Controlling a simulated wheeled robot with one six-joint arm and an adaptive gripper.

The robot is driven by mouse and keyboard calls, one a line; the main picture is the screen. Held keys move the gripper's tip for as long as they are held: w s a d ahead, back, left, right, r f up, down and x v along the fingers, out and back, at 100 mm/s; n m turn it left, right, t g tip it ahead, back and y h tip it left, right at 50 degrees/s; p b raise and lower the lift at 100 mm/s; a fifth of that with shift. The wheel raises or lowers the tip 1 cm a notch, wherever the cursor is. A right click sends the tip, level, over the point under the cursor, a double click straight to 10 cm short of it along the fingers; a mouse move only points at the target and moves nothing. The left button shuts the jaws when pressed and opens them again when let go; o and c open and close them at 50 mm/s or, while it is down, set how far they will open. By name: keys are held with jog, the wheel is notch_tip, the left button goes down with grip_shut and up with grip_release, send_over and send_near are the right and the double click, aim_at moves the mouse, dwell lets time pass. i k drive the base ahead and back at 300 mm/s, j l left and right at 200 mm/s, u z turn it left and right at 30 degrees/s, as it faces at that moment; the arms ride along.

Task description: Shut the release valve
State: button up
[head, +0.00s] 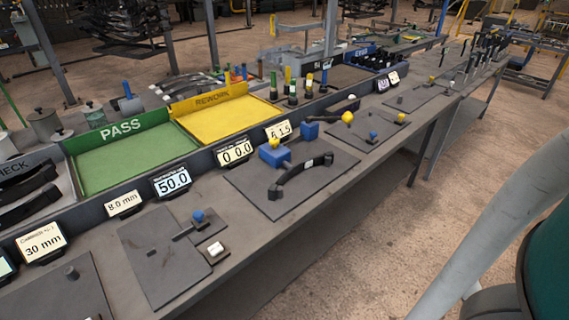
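No part in the head view is labelled as the release valve, and I cannot tell which one it is. A small lever with a blue knob (198,215) stands on a dark plate (150,262) at the near left of the bench. Farther along, a yellow knob (347,118), a smaller blue knob (373,135) and another yellow knob (401,117) stand on dark plates. Whether any of these is open or shut cannot be told. My gripper is not in view.
The long grey bench (240,250) carries a black curved handle (300,175) with blue blocks, a green PASS tray (135,160), a yellow REWORK tray (228,114) and several small displays. The floor (350,240) in front is clear. My arm shows at the right.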

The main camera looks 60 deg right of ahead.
aim_at(274, 141)
jog(key=j+z, duration=0.1)
jog(key=z, duration=0.75)
